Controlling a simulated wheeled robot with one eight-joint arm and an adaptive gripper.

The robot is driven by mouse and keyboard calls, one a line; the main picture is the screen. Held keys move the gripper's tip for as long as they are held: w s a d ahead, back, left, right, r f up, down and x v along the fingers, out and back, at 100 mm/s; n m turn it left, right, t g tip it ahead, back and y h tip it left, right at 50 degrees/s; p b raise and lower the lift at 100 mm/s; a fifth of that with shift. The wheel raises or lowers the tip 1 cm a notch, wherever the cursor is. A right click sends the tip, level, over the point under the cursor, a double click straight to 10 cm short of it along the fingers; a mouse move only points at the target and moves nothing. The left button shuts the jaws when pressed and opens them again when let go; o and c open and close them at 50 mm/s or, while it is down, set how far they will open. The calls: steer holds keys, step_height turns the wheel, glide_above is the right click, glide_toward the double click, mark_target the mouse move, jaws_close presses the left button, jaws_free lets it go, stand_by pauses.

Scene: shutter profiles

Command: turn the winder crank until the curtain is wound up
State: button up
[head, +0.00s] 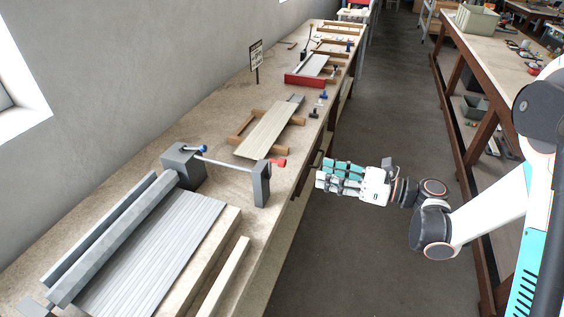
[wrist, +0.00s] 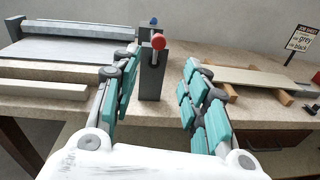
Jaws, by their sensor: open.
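The grey slatted curtain (head: 150,255) lies flat on the bench, beside a long grey roller bar (head: 115,240). At the far end stand a grey block (head: 183,166) and a grey post (head: 261,185), joined by a thin rod (head: 225,165). A red knob (head: 278,163) sits at the post and a blue knob (head: 203,148) at the block. My gripper (head: 322,177) is open and empty over the aisle, right of the post and apart from it. In the wrist view the post (wrist: 152,80) and red knob (wrist: 158,41) appear between the open fingers, farther off.
A pale slatted panel (head: 268,130) on wooden bars lies farther along the bench, with a red tray (head: 304,80) beyond. A small sign (head: 257,60) stands by the wall. Wooden strips (head: 225,275) lie at the near edge. The aisle floor (head: 350,255) is clear.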

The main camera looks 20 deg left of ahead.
mark_target(285, 164)
steer(key=shift+y, duration=0.3)
steer(key=a+b, duration=0.1)
steer(key=a, duration=0.3)
steer(key=w+a, duration=0.1)
steer(key=a, duration=0.4)
steer(key=a+b, duration=0.1)
steer(key=a, duration=0.3)
steer(key=shift+w+a+f+b, duration=0.25)
steer(key=shift+w+a+b, duration=0.05)
steer(key=shift+w+a, duration=0.1)
jaws_close()
